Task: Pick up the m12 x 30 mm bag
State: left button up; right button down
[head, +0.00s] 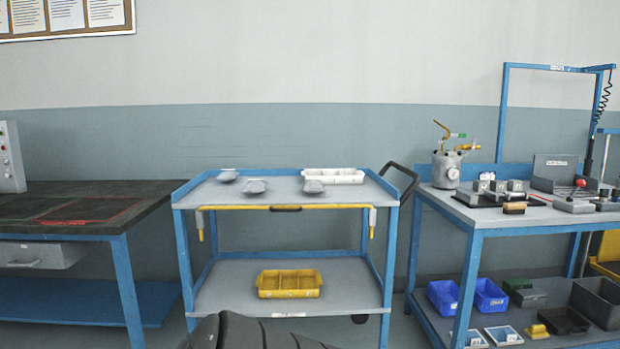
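Three small grey bags lie apart on the top shelf of the blue trolley (280,192): a left bag (228,175), a middle bag (254,187) and a right bag (312,187). Each seems to have a pale label, too small to read, so I cannot tell which is the m12 x 30 mm bag. Neither of my grippers shows. A dark rounded part, likely of my own arm, is at the bottom edge in front of the trolley.
A white divided tray (333,176) sits behind the right bag. A yellow divided bin (289,284) is on the trolley's lower shelf. A dark-topped bench (75,205) stands left, an equipment bench (480,216) right. The trolley top's front middle is clear.

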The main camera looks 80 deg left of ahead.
aim_at(311, 185)
jog(key=j+u, duration=0.25)
jog(key=u, duration=0.25)
jog(key=i+j+u, duration=0.1)
jog(key=u, duration=0.4)
jog(key=i+j+u, duration=0.15)
jog(key=u, duration=0.35)
jog(key=i+j+u, duration=0.55)
jog(key=u, duration=0.25)
jog(key=i+u, duration=0.4)
jog(key=i, duration=1)
jog(key=j+u, duration=0.05)
